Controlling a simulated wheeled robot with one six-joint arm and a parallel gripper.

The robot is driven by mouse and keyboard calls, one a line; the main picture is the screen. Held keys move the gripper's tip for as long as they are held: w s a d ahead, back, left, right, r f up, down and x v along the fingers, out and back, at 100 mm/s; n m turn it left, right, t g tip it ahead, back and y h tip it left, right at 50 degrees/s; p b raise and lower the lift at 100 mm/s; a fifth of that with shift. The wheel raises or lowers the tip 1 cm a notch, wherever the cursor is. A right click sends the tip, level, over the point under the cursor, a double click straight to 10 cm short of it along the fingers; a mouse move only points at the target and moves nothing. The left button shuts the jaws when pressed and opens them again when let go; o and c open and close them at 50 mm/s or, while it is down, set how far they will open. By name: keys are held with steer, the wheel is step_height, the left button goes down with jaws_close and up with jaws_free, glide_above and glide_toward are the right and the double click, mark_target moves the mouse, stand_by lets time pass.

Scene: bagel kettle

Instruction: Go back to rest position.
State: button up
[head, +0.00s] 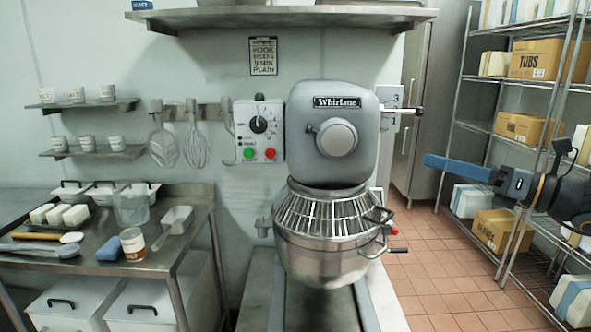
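My gripper (430,162) is at the right of the head view. Its long blue fingers point left, in front of the wire shelving and the tiled floor. I see it side-on, so the gap between the fingers does not show. Nothing is visible held at its tips. It is apart from the mixer (335,130), to the right of it. The mixer's steel bowl (322,262) sits under a wire guard (332,212).
A steel table (185,252) at the left holds a clear jug (131,207), a jar (133,244), a scoop (173,221) and white blocks. Wire shelving (483,127) with boxes stands behind my arm. The tiled floor (440,275) between mixer and shelving is clear.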

steer(key=s+a+f+n+g+h, duration=0.1)
steer(key=s+a+f+n+g, duration=0.35)
steer(key=a+f, duration=0.2)
steer(key=s+a+f+n+g+h, duration=0.2)
steer(key=s+a+f+n+g, duration=0.1)
steer(key=a+f+n+g, duration=0.4)
steer(key=s+d+f+n+h, duration=0.1)
steer(key=s+f+n+h, duration=0.2)
steer(key=n, duration=0.6)
steer(key=s+d+f+n+h, duration=0.2)
steer(key=s+f+n+h, duration=0.1)
steer(key=f+n+h, duration=0.4)
step_height(320, 180, down, 2)
steer(key=n, duration=0.3)
steer(key=shift+s+f+h, duration=0.2)
steer(key=shift+f+h, duration=0.05)
steer(key=shift+h, duration=0.05)
steer(key=shift+c, duration=1.1)
steer(key=shift+a, duration=0.2)
